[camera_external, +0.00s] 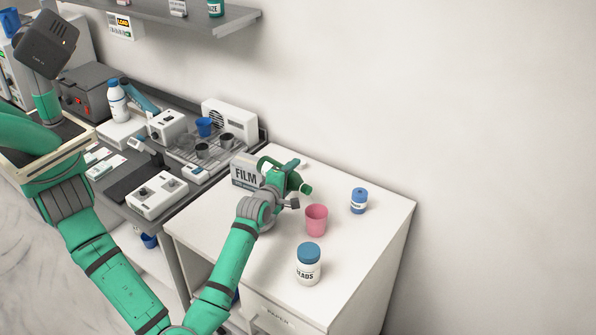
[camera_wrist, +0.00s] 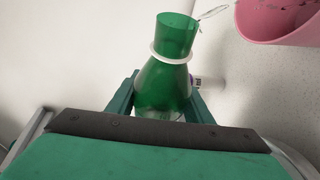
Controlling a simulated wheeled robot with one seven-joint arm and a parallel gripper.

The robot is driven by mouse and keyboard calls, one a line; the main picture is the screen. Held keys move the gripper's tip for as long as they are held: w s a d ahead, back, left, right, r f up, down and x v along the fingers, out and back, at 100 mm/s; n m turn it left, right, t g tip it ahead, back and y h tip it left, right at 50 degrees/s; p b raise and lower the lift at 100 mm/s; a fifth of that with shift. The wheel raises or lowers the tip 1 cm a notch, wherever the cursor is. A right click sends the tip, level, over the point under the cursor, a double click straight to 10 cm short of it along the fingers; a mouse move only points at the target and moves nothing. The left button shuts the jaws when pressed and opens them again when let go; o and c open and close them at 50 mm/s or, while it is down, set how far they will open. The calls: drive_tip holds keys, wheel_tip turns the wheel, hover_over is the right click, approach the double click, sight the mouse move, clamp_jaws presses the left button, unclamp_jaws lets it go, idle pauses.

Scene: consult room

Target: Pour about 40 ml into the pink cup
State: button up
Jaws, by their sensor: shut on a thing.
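My gripper (camera_external: 278,184) is shut on a green bottle (camera_wrist: 165,82) with a white ring at its neck. The cup stands upright on the white cabinet top. In the wrist view the pink cup (camera_wrist: 280,32) is at the upper right, partly cut off. A thin clear shape, which looks like liquid, leaves the bottle's lip towards the cup. The level inside the cup cannot be seen.
A white jar with a blue lid (camera_external: 308,264) stands in front of the cup, and a small blue bottle (camera_external: 358,201) behind it to the right. A box marked FILM (camera_external: 244,172) stands left of my gripper. The cabinet top's right side (camera_external: 385,215) is clear.

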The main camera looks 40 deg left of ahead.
drive_tip(key=shift+d+f+n+g+h, duration=0.25)
drive_tip(key=shift+f+n+g+h, duration=0.05)
drive_tip(key=shift+f, duration=0.55)
drive_tip(key=shift+d+r+n+h, duration=0.35)
drive_tip(key=shift+d+n+h, duration=0.25)
drive_tip(key=shift+d+n, duration=0.1)
drive_tip(key=r, duration=0.1)
drive_tip(key=d+n+h, duration=0.1)
drive_tip(key=r+g+b, duration=0.1)
drive_tip(key=shift+s+d+r+n, duration=0.1)
drive_tip(key=shift+d+r+n, duration=0.15)
drive_tip(key=shift+r+n, duration=0.15)
drive_tip(key=shift+s+d+f+n+g+h+b, duration=0.15)
drive_tip(key=shift+d+f+n+h+b, duration=0.35)
drive_tip(key=shift+n+h, duration=0.65)
drive_tip(key=shift+d+f+n+g+h+b, duration=0.2)
drive_tip(key=shift+d+f+n+h, duration=0.15)
drive_tip(key=shift+f+n+h, duration=0.7)
drive_tip(key=shift+s+d+f+n+g+h+b, duration=0.15)
drive_tip(key=shift+d+f+n+h+b, duration=0.2)
drive_tip(key=shift+n+h, duration=0.8)
drive_tip(key=shift+r+n+y, duration=0.1)
drive_tip(key=shift+n+y, duration=0.25)
